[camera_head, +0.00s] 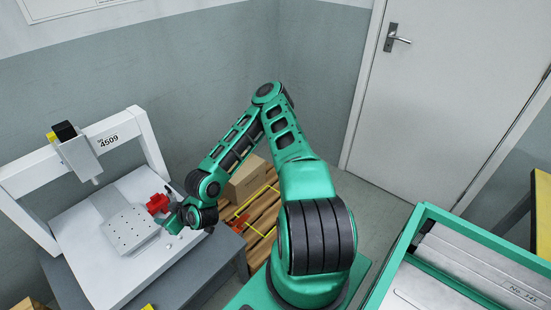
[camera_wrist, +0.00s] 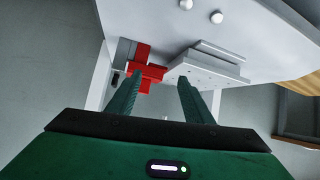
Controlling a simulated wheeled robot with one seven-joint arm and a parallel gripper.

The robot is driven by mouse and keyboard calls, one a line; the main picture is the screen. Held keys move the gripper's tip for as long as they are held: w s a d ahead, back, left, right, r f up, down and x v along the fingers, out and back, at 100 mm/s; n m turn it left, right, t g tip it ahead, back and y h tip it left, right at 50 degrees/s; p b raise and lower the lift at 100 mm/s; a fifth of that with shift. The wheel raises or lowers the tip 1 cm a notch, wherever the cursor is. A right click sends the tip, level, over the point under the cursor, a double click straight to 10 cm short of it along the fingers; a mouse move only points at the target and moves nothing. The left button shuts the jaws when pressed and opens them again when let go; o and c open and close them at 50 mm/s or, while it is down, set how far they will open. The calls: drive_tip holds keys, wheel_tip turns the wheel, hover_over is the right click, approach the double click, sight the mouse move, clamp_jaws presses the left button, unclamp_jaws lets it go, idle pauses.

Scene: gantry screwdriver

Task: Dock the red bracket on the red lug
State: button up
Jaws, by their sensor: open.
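A red part (camera_head: 157,203) sits at the right side of the white gantry machine's bed, beside my gripper (camera_head: 172,222). In the wrist view the red part (camera_wrist: 147,70) shows as an upright piece crossed by a wider one. I cannot tell which of it is bracket and which is lug, or whether these are one piece. My gripper (camera_wrist: 160,92) is open, with nothing between its fingers. The red part lies beyond the left fingertip, which covers some of it. Contact cannot be told.
A perforated plate (camera_head: 130,229) lies on the bed left of my gripper, under the gantry's screwdriver head (camera_head: 80,155). Two white knobs (camera_wrist: 187,4) show in the wrist view. A cardboard box (camera_head: 246,178) stands on a pallet behind my arm. A green-framed bench (camera_head: 420,228) is at the right.

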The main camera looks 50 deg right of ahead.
drive_tip(key=s+d+g, duration=0.1)
drive_tip(key=s+d+f+n+g, duration=0.1)
drive_tip(key=s+d, duration=0.1)
drive_tip(key=s+d+f+g+h, duration=0.1)
drive_tip(key=d, duration=0.1)
drive_tip(key=shift+s+d+f+n, duration=0.15)
drive_tip(key=shift+s+f+n, duration=0.05)
drive_tip(key=shift+n, duration=0.2)
drive_tip(key=s+d+r+m+g+h, duration=0.1)
drive_tip(key=s+d+r+g+h, duration=0.15)
drive_tip(key=d, duration=0.35)
drive_tip(key=s+d+r+g+h, duration=0.1)
drive_tip(key=s+d+r+g, duration=0.1)
drive_tip(key=s+d+r, duration=0.35)
drive_tip(key=s+d+r+m+g+h, duration=0.1)
drive_tip(key=s+d+r+m, duration=0.1)
drive_tip(key=s+d+r, duration=0.3)
drive_tip(key=s+d+r+m+g, duration=0.1)
drive_tip(key=d+r+m, duration=0.15)
drive_tip(key=r, duration=0.45)
drive_tip(key=s+a+r+m+y, duration=0.2)
drive_tip(key=s+a+r, duration=0.1)
drive_tip(key=s+r, duration=0.5)
drive_tip(key=s+a+r+m+g+y, duration=0.1)
drive_tip(key=s+a+r+m, duration=0.2)
drive_tip(key=s+r, duration=0.5)
drive_tip(key=shift+s+r+y, duration=0.35)
drive_tip(key=shift+s+r, duration=0.05)
drive_tip(key=shift+s, duration=0.55)
drive_tip(key=shift+m, duration=0.25)
